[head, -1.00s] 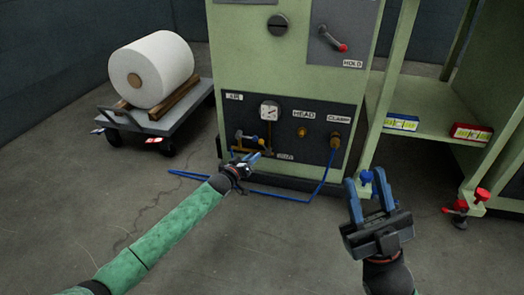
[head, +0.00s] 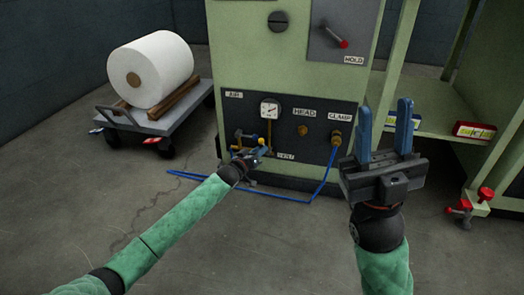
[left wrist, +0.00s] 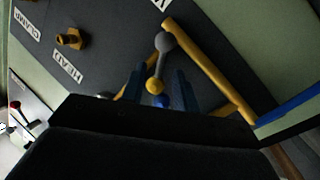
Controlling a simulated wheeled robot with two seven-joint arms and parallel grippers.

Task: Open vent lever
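The vent lever (left wrist: 160,62) shows in the left wrist view as a grey rod with a round knob, above a yellow fitting. It sits among yellow pipes on the dark panel (head: 330,120). My left gripper (left wrist: 160,90) is open, its blue fingers on either side of the lever's lower end. I cannot tell if they touch it. In the head view my left gripper (head: 258,151) is low at the panel, beside the VENT label (head: 285,156), and hides much of the lever. My right gripper (head: 384,115) is open and empty, fingers up, in front of the machine's right side.
A pressure gauge (head: 270,109) and brass HEAD (head: 303,130) and CLAMP (head: 337,138) fittings are on the panel. A blue hose (head: 270,196) lies on the floor. A cart (head: 172,120) with a white roll (head: 152,68) stands left. A shelf (head: 432,122) holds boxes at right.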

